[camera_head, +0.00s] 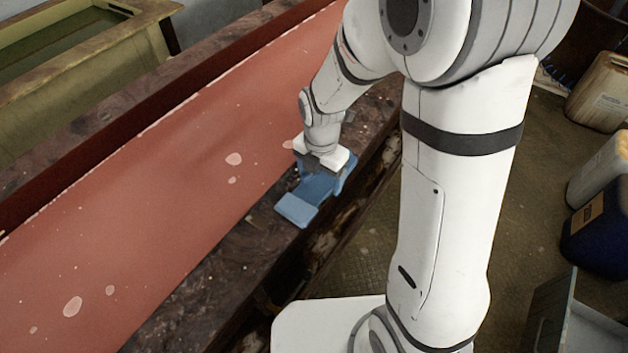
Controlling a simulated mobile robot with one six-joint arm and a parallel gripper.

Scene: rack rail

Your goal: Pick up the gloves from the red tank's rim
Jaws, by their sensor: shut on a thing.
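The blue gloves (300,207) lie on the dark, stained rim (240,258) of the red tank (180,195). My gripper (321,168) reaches down to the rim from above and is shut on the far part of the gloves. The near part of the gloves sticks out toward the lower left. The fingertips are partly hidden by the gripper body and the gloves. I cannot tell whether the gloves are lifted clear of the rim.
The red tank surface has pale spots. A yellowish tank (85,60) stands behind at upper left. On the floor at right are a beige canister (602,92), a dark blue container (600,235) and a grey bin (575,325). Wet floor (375,245) lies below the rim.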

